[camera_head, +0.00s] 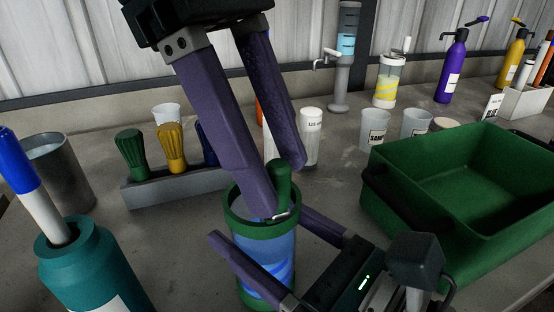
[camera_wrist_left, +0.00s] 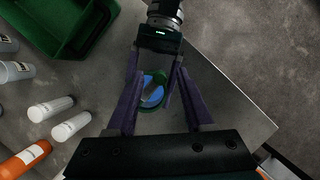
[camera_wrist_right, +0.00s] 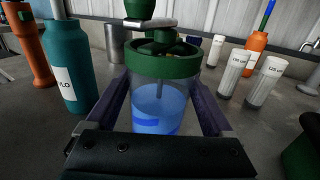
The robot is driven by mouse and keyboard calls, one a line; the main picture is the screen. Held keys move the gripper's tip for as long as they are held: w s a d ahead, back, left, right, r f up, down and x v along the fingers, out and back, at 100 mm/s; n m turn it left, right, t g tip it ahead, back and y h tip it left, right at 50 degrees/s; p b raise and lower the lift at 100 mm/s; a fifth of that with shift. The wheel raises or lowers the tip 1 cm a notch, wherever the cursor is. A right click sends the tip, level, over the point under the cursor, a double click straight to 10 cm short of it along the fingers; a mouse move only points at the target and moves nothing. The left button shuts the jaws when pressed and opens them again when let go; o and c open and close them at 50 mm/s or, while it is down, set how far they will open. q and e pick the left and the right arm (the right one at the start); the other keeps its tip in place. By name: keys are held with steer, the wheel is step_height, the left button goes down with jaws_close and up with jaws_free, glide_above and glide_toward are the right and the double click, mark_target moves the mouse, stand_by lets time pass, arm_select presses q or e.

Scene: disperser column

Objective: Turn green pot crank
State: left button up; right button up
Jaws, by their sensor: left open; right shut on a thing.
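The green pot (camera_head: 265,255) is a clear cylinder with a green rim and blue contents, upright on the bench. My right gripper (camera_head: 260,226) is shut on its body, with one finger on either side; the right wrist view shows the pot (camera_wrist_right: 160,95) between the fingers. The left wrist view looks down on the pot (camera_wrist_left: 152,92).
A green crate (camera_head: 460,190) stands close on the right. A teal bottle (camera_head: 85,265) holding a blue-capped marker is at the left front. A grey holder (camera_head: 175,188) with brushes and several white containers stand behind. Bare bench lies left of the pot.

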arm_select(q)
steer(key=shift+s+d+f, duration=0.15)
steer(key=shift+d+f, duration=0.1)
steer(key=shift+f, duration=0.4)
jaws_close()
